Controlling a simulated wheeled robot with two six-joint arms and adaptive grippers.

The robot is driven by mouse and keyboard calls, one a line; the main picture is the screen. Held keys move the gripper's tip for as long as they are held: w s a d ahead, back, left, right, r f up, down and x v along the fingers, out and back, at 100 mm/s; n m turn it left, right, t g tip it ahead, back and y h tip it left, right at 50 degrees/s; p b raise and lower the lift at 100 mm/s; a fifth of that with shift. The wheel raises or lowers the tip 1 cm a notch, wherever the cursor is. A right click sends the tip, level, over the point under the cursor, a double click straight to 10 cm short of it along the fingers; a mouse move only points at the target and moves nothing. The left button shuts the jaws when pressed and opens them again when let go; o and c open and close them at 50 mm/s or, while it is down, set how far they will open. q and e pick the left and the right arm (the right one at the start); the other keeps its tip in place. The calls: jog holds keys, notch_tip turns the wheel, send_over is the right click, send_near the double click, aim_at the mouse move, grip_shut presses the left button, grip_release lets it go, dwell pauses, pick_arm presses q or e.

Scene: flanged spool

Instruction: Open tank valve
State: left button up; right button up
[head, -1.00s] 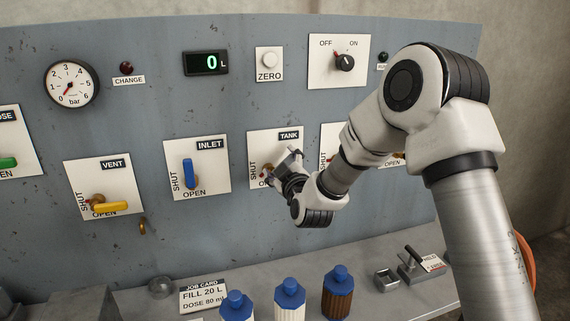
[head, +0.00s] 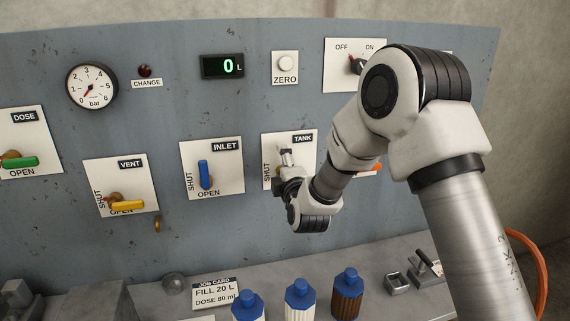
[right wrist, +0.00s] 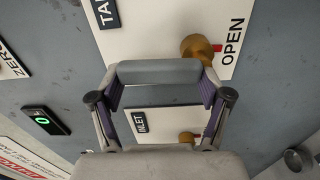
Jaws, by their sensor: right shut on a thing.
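The TANK valve plate (head: 303,142) is on the panel right of the INLET plate. My right gripper (head: 287,177) is at this valve and hides most of it in the head view. In the right wrist view my right gripper (right wrist: 162,98) is shut on the valve's grey handle (right wrist: 160,72), which lies between the pads. The brass hub (right wrist: 196,47) sits at the handle's side, its red mark (right wrist: 217,48) towards the word OPEN (right wrist: 232,42). The handle stands about upright in the head view. My left gripper is not in view.
The INLET valve's blue handle (head: 204,173) is upright close on the left. The VENT valve's yellow handle (head: 128,205) lies level. The display (head: 222,66) reads 0 L. Blue-capped bottles (head: 300,298) stand on the bench below.

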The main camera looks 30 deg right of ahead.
jog(key=shift+w+a+r+n, duration=0.1)
jog(key=shift+r+n, duration=0.1)
jog(key=shift+n, duration=0.1)
jog(key=o, duration=1.6)
jog(key=shift+o, duration=0.2)
jog(key=shift+w+f, duration=0.1)
jog(key=shift+f, duration=0.1)
jog(key=v, duration=1.2)
jog(key=shift+f, duration=0.1)
